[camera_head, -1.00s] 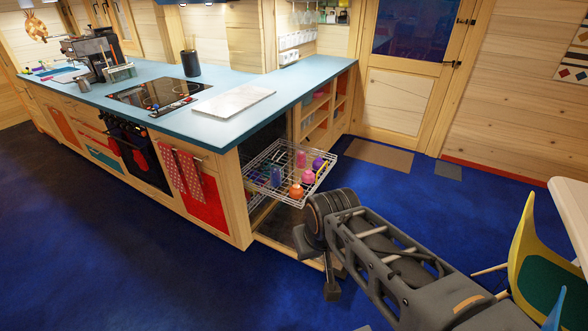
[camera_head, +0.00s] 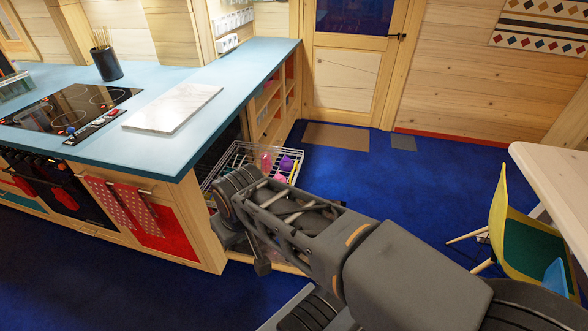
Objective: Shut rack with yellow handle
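A wire rack (camera_head: 238,152) sticks out of the open end of the counter cabinet, holding several bottles, among them a pink bottle (camera_head: 266,162) and a purple one (camera_head: 286,163). A small yellow part (camera_head: 294,172) shows at the rack's right front edge; it looks like the yellow handle. My arm covers the rack's front and lower part. The end of my arm is in front of the rack, low near the cabinet opening. My gripper's fingers are hidden or too small to make out, and I cannot tell whether they touch the rack.
The blue counter (camera_head: 190,105) with a marble board (camera_head: 173,108) and a stove stands to the left. A yellow chair (camera_head: 520,235) and a pale table (camera_head: 560,180) are at the right.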

